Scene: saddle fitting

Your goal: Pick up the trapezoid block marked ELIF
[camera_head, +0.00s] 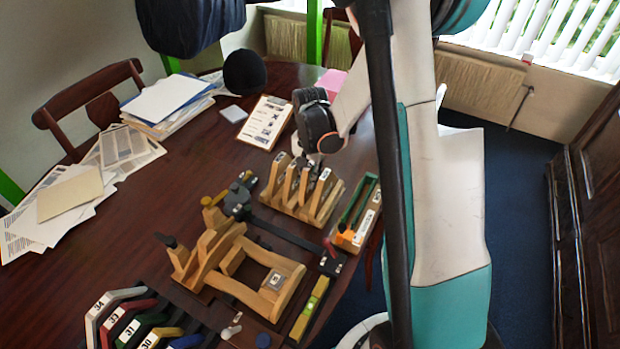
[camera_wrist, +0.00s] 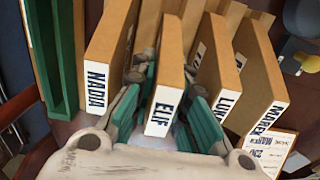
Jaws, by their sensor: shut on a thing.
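The ELIF block (camera_wrist: 164,92) stands on edge in the wrist view, tan with a white end label. My gripper (camera_wrist: 165,80) has its teal-lined fingers on either side of it and is shut on it. The NADIA block (camera_wrist: 112,40) stands to its left, and a block reading LUK, its last letter unclear, (camera_wrist: 217,62) and the MAREK block (camera_wrist: 262,75) to its right. In the head view my gripper (camera_head: 318,160) is over the wooden rack (camera_head: 270,200) of upright blocks; the labels there are too small to read. Whether the ELIF block is clear of the rack I cannot tell.
A green-sided tray (camera_head: 358,212) stands close to the rack's right. A wooden clamp-like frame (camera_head: 240,262) lies in front, with a dark bar between. Numbered angled pieces (camera_head: 120,310) are at the front left. A clipboard (camera_head: 265,122) lies behind the rack.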

